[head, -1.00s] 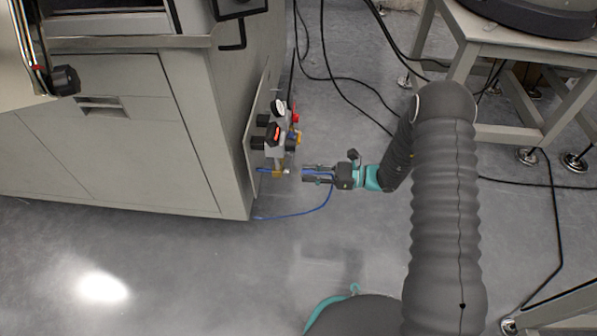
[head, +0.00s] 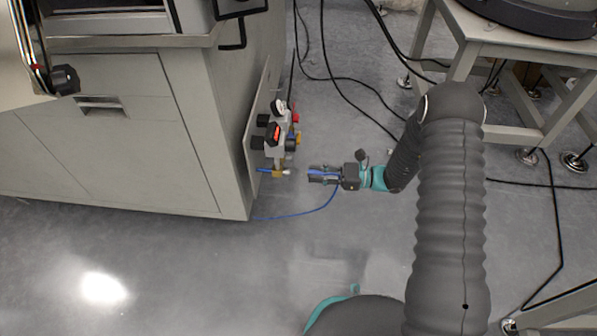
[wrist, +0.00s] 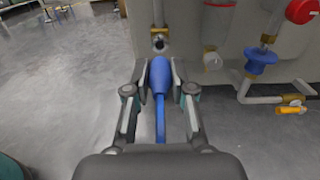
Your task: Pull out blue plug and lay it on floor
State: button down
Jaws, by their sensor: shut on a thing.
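The blue plug (wrist: 160,77) is held between the fingers of my gripper (wrist: 159,88) in the wrist view. Its blue hose (wrist: 161,123) runs back toward my wrist. In the head view my gripper (head: 318,174) is to the right of the valve assembly (head: 279,140) on the cabinet side, with a gap between them. The blue hose hangs below the gripper and curves left along the floor (head: 300,265) to the cabinet's lower corner. In the wrist view the open socket (wrist: 160,44) is just ahead of the plug tip, apart from it.
The grey cabinet (head: 150,150) stands at left. Black cables (head: 345,95) lie on the floor behind my gripper. A metal table (head: 520,60) stands at back right. The floor in front of the cabinet is clear. A red knob (wrist: 302,10) and a blue valve (wrist: 261,60) sit right of the socket.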

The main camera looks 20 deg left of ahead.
aim_at(314, 221)
jog(key=shift+f+b, duration=0.8)
jog(key=shift+f, duration=11.3)
jog(key=shift+f, duration=0.1)
jog(key=c, duration=0.9)
grip_release()
jog(key=shift+f, duration=0.1)
jog(key=v, duration=1.2)
jog(key=shift+d+r, duration=0.15)
jog(key=shift+r, duration=0.1)
